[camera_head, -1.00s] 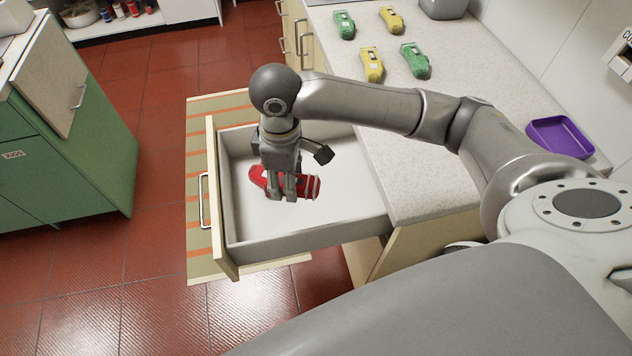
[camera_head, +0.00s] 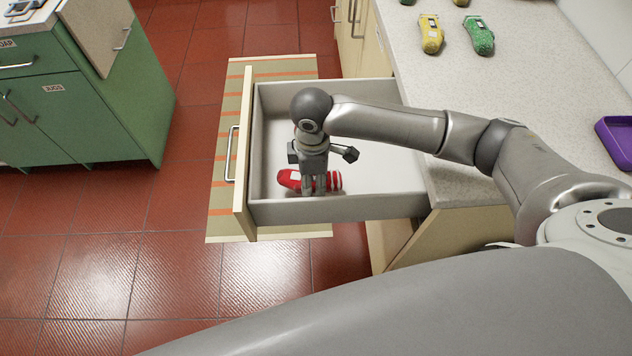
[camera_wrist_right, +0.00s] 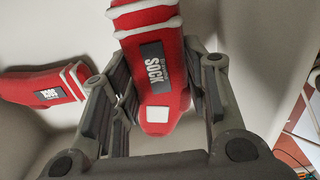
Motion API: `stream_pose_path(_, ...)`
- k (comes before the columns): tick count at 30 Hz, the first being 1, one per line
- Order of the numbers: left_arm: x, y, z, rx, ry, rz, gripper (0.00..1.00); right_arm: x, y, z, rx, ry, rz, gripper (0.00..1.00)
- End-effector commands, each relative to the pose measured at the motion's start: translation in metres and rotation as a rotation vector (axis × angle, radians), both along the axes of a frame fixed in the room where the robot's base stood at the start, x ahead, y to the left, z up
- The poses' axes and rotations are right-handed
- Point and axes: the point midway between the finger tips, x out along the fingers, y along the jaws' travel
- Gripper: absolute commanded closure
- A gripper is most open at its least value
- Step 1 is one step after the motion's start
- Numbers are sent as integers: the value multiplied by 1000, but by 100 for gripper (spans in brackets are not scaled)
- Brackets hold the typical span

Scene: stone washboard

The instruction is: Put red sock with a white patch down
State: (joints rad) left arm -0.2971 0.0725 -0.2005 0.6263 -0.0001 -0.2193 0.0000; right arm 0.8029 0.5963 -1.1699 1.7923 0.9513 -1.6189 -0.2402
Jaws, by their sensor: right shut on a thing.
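My right gripper (camera_head: 314,190) is low inside an open drawer (camera_head: 385,165). In the right wrist view its fingers (camera_wrist_right: 160,85) are shut on a red sock with a white patch (camera_wrist_right: 157,58), which has white stripes and a dark "SOCK" label. In the head view red and white-striped cloth (camera_head: 334,182) shows on both sides of the fingers. A second red sock (camera_wrist_right: 42,88), with white stripes and a dark label, lies to the left in the right wrist view. I cannot tell whether the held sock touches the drawer floor. My left gripper is not in view.
Several yellow (camera_head: 431,35) and green (camera_head: 479,37) socks lie on the counter (camera_head: 470,110). A purple tray (camera_head: 615,140) is at the right. A green cabinet (camera_head: 80,110) stands at the left. The drawer's back part is bare; a striped mat (camera_head: 222,190) lies below.

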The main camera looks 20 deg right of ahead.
Motion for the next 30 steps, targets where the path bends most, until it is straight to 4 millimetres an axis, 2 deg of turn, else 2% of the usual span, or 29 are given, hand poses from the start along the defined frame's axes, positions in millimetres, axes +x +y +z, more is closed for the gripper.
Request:
stream_pose_path(8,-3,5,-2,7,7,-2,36,-1,0,-35,-2,2,1,80)
stream_pose_path(19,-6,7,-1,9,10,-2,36,-1,0,-39,0,0,1,80)
stream_pose_path(20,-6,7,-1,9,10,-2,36,0,0,-39,0,0,1,55)
stream_pose_path(24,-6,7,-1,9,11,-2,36,0,0,-39,0,0,1,38)
stream_pose_path(30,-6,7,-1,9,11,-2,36,0,0,-39,-1,0,1,36)
